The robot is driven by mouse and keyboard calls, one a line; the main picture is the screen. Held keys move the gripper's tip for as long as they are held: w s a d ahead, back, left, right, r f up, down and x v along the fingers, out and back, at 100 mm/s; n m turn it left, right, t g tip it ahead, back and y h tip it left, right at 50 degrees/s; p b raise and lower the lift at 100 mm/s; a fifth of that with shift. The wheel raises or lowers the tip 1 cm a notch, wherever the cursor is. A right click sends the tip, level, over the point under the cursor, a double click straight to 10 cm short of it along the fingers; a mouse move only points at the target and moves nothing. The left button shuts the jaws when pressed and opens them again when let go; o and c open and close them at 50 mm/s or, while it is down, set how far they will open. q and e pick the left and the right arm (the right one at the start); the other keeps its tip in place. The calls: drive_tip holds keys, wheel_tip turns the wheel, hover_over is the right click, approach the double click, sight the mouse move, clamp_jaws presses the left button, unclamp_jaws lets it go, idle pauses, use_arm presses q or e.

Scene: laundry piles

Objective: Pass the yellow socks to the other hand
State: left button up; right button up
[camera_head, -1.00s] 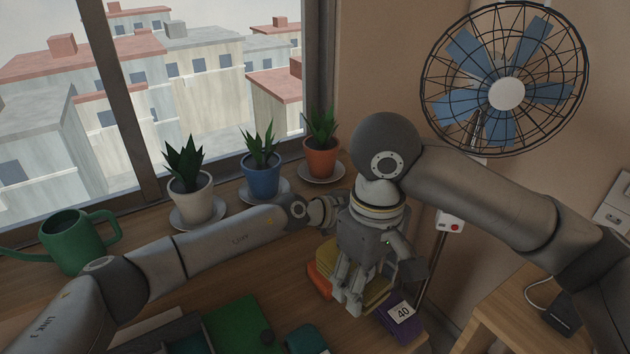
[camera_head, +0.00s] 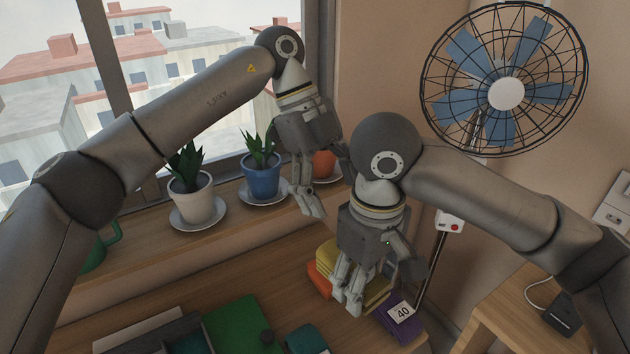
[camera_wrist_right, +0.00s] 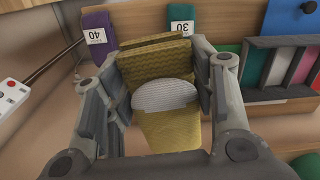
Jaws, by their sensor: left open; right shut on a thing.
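The yellow socks (camera_head: 328,256) are a folded bundle at the lower middle of the head view, partly hidden behind my right gripper (camera_head: 350,285). My right gripper is shut on them. The wrist view shows the yellow socks (camera_wrist_right: 160,63) between my two right fingers, with a pale ribbed patch at their middle. I cannot tell whether they touch what lies below. My left gripper (camera_head: 308,200) is open and empty, pointing down. It is above and left of my right gripper, apart from the socks, in front of the plant pots.
Purple socks tagged 40 (camera_head: 402,315) and an orange item (camera_head: 318,280) lie close by the yellow socks. A green item (camera_head: 237,325) is at the bottom. White (camera_head: 190,205) and blue (camera_head: 262,184) pots line the sill. A fan (camera_head: 505,92) stands at right.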

sight(332, 251)
use_arm(q)
wheel_tip(332, 251, up, 2)
drive_tip(key=s+a+y, duration=0.2)
drive_tip(key=a, duration=0.1)
drive_tip(key=shift+m+g, duration=0.3)
drive_tip(key=x, duration=1.1)
drive_tip(key=shift+d+f, duration=0.25)
drive_tip(key=shift+d, duration=0.1)
drive_tip(key=shift+h, duration=0.3)
drive_tip(key=c, duration=1.1)
use_arm(e)
drive_tip(key=o, duration=1.1)
